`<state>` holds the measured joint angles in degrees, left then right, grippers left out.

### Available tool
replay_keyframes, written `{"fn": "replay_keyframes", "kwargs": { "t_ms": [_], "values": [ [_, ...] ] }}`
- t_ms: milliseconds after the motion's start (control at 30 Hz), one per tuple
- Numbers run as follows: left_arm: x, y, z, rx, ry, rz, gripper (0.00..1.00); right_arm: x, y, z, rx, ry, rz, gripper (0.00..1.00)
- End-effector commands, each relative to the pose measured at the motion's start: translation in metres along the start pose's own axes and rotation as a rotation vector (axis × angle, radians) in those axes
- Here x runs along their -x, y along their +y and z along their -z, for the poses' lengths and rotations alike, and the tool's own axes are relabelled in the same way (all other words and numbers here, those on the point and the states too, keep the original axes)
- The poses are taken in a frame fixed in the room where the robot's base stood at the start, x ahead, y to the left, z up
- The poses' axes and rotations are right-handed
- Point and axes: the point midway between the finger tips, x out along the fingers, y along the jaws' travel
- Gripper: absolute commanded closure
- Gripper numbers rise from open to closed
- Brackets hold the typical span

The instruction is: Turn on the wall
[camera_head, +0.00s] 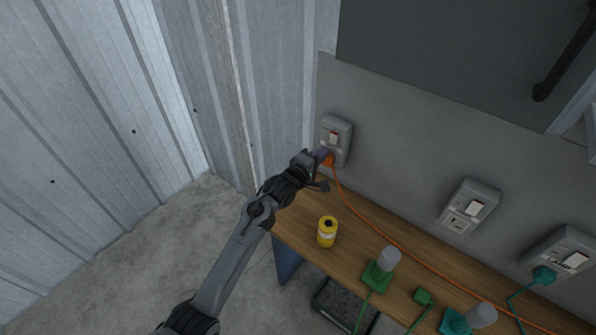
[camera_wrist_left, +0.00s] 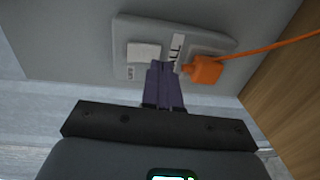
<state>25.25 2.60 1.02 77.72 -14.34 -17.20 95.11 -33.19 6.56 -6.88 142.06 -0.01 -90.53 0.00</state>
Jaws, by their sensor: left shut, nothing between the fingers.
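The wall switch box (camera_head: 336,140) is a grey plate on the grey panel at the left end of the wooden table. My left gripper (camera_head: 324,155) is at the lower part of this box. In the left wrist view its purple fingers (camera_wrist_left: 163,72) are shut and empty, with the tips just below the switch and the label, beside the plug. I cannot tell whether they touch the box. My right gripper is not in view.
An orange cable (camera_head: 385,236) runs right from the plug across the table (camera_head: 300,220). A yellow can (camera_head: 327,231), a green lamp base (camera_head: 377,275) and a teal lamp base (camera_head: 456,322) stand there. Two more switch boxes (camera_head: 469,206) (camera_head: 562,255) are on the panel.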

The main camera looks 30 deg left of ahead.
Motion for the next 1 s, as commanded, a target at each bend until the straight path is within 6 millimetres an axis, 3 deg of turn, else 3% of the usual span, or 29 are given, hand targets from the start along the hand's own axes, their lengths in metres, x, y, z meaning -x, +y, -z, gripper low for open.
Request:
{"fn": "replay_keyframes", "kwargs": {
  "t_ms": [33,300,500,700,1000],
  "values": [
    [0.006,0.004,-0.002,0.002,-0.002,0.004,1.0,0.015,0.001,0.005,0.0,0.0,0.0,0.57],
    [0.058,-0.012,-0.001,0.0,-0.001,0.002,1.0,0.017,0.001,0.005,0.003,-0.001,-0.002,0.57],
    [0.086,-0.018,-0.001,0.0,-0.001,0.002,1.0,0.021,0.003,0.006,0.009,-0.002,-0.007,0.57],
    [0.1,-0.021,-0.002,0.0,-0.002,0.0,1.0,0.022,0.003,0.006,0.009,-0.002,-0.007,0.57],
    [0.102,-0.022,-0.001,0.0,-0.002,0.0,1.0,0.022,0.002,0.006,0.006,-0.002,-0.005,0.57]
  ]
}}
